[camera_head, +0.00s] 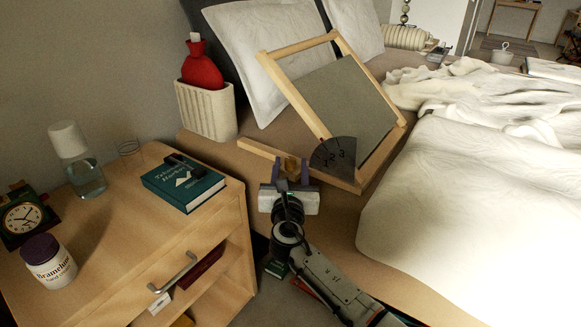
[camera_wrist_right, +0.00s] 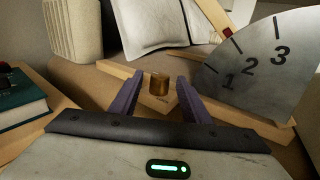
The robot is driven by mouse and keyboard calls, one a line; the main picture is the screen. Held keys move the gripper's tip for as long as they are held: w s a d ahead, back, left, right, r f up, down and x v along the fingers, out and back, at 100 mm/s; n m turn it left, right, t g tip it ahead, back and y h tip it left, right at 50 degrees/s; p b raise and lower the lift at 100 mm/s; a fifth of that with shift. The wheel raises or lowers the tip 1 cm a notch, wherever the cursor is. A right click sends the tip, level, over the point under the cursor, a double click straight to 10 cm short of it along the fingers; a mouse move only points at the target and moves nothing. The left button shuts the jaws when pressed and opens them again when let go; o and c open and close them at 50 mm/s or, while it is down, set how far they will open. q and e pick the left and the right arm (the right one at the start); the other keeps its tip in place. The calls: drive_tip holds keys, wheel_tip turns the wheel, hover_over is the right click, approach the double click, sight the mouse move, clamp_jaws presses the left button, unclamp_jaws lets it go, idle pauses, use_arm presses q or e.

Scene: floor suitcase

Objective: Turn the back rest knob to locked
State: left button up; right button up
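The back rest (camera_head: 352,96) stands on the bed, a wooden frame with a grey panel tilted up from a wooden base. A dark quarter dial (camera_head: 333,154) marked 1, 2 and 3 is on its near side; it shows large in the right wrist view (camera_wrist_right: 262,68). The brass knob (camera_wrist_right: 159,84) sits on the base rail left of the dial. My right gripper (camera_head: 291,170) is at the knob. In the right wrist view its purple fingers (camera_wrist_right: 157,98) are open on either side of the knob, with gaps visible. My left gripper is not in view.
The nightstand (camera_head: 120,235) at left holds a teal book (camera_head: 184,184), a carafe (camera_head: 85,175), a jar (camera_head: 48,262) and a clock (camera_head: 22,216). A ribbed holder (camera_head: 206,109) with a red bottle (camera_head: 201,68) stands behind. White bedding (camera_head: 470,205) lies at right.

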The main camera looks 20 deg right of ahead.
drive_tip(key=shift+s+a, duration=0.1)
drive_tip(key=shift+s, duration=0.15)
use_arm(q)
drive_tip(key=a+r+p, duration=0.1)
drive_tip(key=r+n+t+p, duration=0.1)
drive_tip(key=p, duration=0.1)
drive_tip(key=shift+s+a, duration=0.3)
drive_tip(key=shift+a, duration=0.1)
use_arm(e)
drive_tip(key=v, duration=0.9)
drive_tip(key=shift+s, duration=0.35)
drive_tip(key=shift+a, duration=0.1)
